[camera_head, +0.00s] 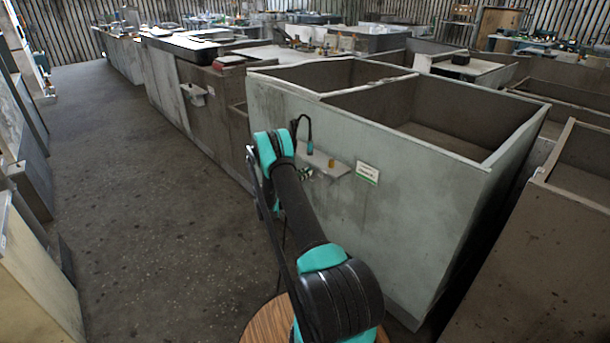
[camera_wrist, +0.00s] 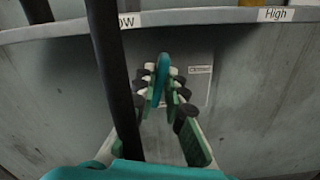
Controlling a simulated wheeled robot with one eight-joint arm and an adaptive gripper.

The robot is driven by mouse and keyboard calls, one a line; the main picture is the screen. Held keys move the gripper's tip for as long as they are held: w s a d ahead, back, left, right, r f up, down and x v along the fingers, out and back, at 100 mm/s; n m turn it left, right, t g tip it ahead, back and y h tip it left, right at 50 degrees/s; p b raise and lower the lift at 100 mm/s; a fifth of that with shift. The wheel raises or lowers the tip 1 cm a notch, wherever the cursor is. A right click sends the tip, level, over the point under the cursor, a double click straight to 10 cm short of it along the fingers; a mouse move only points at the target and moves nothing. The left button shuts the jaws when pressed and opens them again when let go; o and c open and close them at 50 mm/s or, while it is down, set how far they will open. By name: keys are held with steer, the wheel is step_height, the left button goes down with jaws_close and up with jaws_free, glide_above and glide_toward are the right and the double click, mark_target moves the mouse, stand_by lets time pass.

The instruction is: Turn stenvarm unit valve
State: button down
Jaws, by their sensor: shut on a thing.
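The housing (camera_head: 370,240) is a large pale grey box with open bays on top. A small white sign (camera_head: 367,172) with green print is on its front, too small to read. My gripper (camera_wrist: 160,88) has green fingers with dark and pale pads. They are closed around a slim teal piece (camera_wrist: 161,72), which looks like the valve handle. In the head view my gripper (camera_head: 306,173) is small, beside the housing's front, and its grip cannot be made out. The valve's body is hidden.
A small ledge (camera_head: 338,168) juts from the housing front and carries a small brown item (camera_head: 331,162). In the wrist view a pale edge bears a partly covered label ending in "OW" (camera_wrist: 128,21) and a "High" label (camera_wrist: 275,14). Open floor (camera_head: 130,200) lies to the left.

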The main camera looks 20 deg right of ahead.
steer(key=shift+s+f+m, duration=0.1)
steer(key=shift+m, duration=2.35)
steer(key=shift+s+f+m, duration=0.1)
steer(key=shift+f+m, duration=0.05)
steer(key=shift+m, duration=2.25)
steer(key=shift+s+f+m, duration=0.1)
steer(key=shift+m, duration=2.35)
steer(key=c, duration=1.6)
jaws_free()
steer(key=shift+a, duration=0.1)
steer(key=v, duration=1.1)
steer(key=shift+s+a, duration=0.15)
steer(key=shift+a, duration=0.2)
steer(key=shift+r, duration=0.1)
